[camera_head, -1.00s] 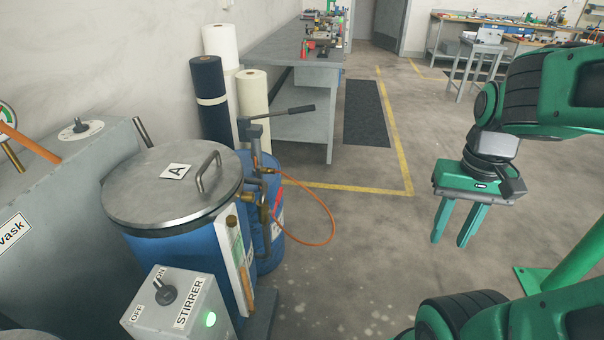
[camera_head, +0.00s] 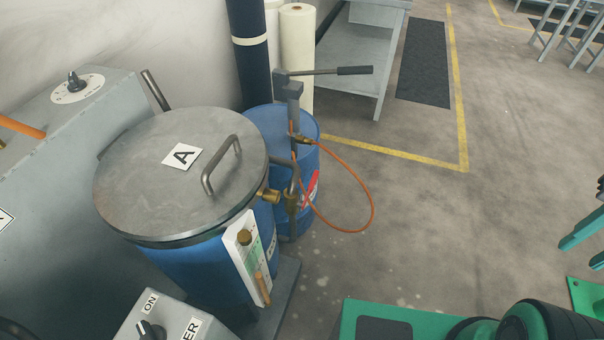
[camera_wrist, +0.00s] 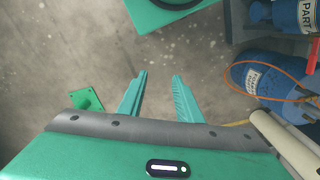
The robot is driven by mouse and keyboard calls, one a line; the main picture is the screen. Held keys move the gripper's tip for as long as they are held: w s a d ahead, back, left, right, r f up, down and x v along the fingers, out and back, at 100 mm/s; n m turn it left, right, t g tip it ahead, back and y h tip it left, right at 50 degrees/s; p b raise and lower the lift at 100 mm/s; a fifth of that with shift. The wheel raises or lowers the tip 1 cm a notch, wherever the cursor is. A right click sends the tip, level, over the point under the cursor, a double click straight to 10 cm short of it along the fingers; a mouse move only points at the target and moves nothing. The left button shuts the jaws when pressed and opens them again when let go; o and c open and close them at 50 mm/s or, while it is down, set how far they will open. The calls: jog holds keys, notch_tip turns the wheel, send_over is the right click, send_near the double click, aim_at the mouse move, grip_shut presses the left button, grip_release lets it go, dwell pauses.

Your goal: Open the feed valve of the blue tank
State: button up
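The blue tank (camera_head: 185,270) has a round metal lid (camera_head: 150,180) with a handle and a label "A". It stands at the left in the head view. A brass fitting (camera_head: 269,196) sticks out of its right side. A white panel (camera_head: 247,265) on its front carries a brass knob (camera_head: 245,237) and an orange-brown lever (camera_head: 262,288). I cannot tell for sure which part is the feed valve. My gripper (camera_wrist: 158,77) is open and empty, over bare floor, far right of the tank. Only its fingers show at the head view's right edge. The tank also shows at the wrist view's upper right (camera_wrist: 257,12).
A blue drum (camera_head: 283,125) with a hand pump (camera_head: 295,92) and a looping orange hose (camera_head: 370,205) stands behind the tank. A stirrer switch box (camera_head: 165,318) is in front, a grey cabinet (camera_head: 60,150) at the left.

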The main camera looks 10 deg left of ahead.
jog(key=w+a+f+n+g+y, duration=0.1)
jog(key=w+a+f+n+y, duration=0.55)
jog(key=w+a+f, duration=0.9)
jog(key=w+a+f+n+g+y, duration=0.1)
jog(key=a+f+y, duration=0.1)
jog(key=a+f, duration=0.35)
jog(key=w+a+f+n+y, duration=0.1)
jog(key=a+f+n+y, duration=0.1)
jog(key=a, duration=0.7)
jog(key=w+a+m+t+y, duration=0.2)
jog(key=w+a+y, duration=0.1)
jog(key=a, duration=0.8)
jog(key=w+a+m+t+y, duration=0.2)
jog(key=w+a+y, duration=0.1)
jog(key=a, duration=0.8)
jog(key=shift+a+m+t+y, duration=0.15)
jog(key=shift+m+t+y, duration=0.25)
jog(key=shift+y, duration=0.15)
